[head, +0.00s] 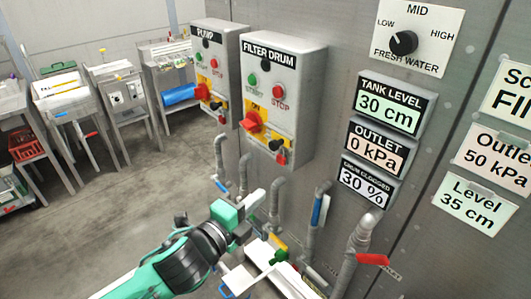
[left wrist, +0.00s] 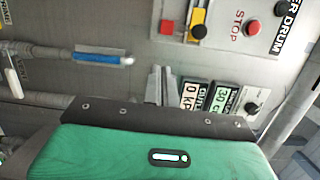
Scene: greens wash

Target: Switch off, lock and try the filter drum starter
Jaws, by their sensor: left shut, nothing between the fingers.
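The filter drum starter (head: 285,70) is a grey wall box with a green start button (head: 253,79), a red stop button (head: 278,90) and a red rotary handle (head: 252,122) on a yellow plate. An ON mark shows above the handle; I cannot read its exact position. A black knob (head: 275,145) sits at the plate's lower right, with a small red part below it. In the left wrist view the stop button (left wrist: 253,25) and black knob (left wrist: 199,31) show. My left gripper (head: 261,195) is shut and empty, below the box and apart from it. My right gripper is out of view.
The similar pump starter (head: 213,65) is close on the left. Pipes with a blue-handled valve (head: 320,208) and a red lever (head: 373,259) stand below and right. Display panels (head: 388,105) and a fresh water dial (head: 403,43) are on the right. Benches line the far left; floor between is clear.

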